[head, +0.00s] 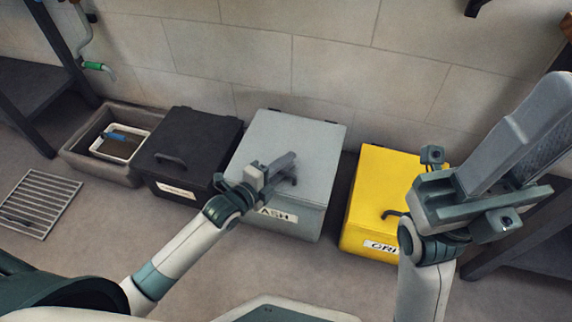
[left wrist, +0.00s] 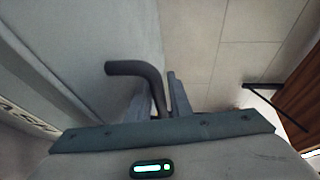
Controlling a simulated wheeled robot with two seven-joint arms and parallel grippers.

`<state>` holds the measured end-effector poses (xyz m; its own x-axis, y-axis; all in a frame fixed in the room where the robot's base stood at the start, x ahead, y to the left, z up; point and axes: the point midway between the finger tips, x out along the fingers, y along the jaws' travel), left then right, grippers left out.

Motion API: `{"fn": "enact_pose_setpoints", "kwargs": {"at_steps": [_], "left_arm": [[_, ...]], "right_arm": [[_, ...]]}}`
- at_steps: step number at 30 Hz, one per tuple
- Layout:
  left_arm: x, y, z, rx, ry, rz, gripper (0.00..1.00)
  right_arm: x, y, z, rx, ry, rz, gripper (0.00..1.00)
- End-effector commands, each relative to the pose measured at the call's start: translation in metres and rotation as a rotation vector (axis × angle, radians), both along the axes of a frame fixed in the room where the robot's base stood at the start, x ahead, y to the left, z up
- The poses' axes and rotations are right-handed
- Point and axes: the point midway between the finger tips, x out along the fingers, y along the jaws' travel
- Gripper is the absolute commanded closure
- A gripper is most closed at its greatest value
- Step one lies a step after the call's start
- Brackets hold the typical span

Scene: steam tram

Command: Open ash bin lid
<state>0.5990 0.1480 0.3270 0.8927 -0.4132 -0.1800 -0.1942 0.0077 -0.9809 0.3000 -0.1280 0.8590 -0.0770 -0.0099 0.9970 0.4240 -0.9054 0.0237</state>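The grey ash bin (head: 285,222) stands on the floor against the wall, with a label reading "ASH" on its front. Its lid (head: 300,130) looks closed and flat. My left gripper (head: 284,166) is at the lid's dark handle (head: 294,181), near the front edge. In the left wrist view the bent handle (left wrist: 128,68) runs down between the two fingers of my left gripper (left wrist: 160,100), which sit close on either side of it. My right gripper (head: 525,130) is raised at the right, close to the head camera, away from the bin; its finger gap is unclear.
A black lidded bin (head: 187,140) stands left of the ash bin, and a yellow one (head: 375,185) stands right. A floor grate (head: 38,203) lies in front. The wall (head: 320,60) is close behind.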

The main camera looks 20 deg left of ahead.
Motion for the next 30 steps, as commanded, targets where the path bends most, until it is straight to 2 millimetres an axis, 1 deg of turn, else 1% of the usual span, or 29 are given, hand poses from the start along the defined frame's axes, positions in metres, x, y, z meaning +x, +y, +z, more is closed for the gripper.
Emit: {"fn": "enact_pose_setpoints", "kwargs": {"at_steps": [7,8,9,10,23,26,30], "left_arm": [[0.0,0.0,0.0,-0.001,0.0,0.0,0.81],[0.0,0.0,0.0,-0.001,0.0,0.0,0.89],[0.0,0.0,0.0,-0.001,0.0,0.0,0.98],[0.0,0.0,0.0,-0.001,0.0,0.0,1.0],[0.0,0.0,0.004,0.0,0.011,0.0,1.0],[0.001,0.0,0.008,0.0,0.021,-0.001,1.0],[0.002,0.0,0.015,0.001,0.04,-0.001,1.0]], "right_arm": [[0.0,0.0,0.002,-0.001,-0.008,0.001,0.69],[0.0,0.0,0.002,-0.002,-0.008,0.001,0.69],[0.0,0.001,0.002,-0.002,-0.008,0.001,0.69],[0.0,0.001,0.002,-0.002,-0.007,0.001,0.69],[0.001,-0.001,0.002,-0.005,0.009,-0.005,0.69],[0.001,-0.004,0.003,-0.008,0.015,-0.014,0.69],[0.001,-0.014,-0.005,-0.022,0.05,-0.049,0.69]]}}
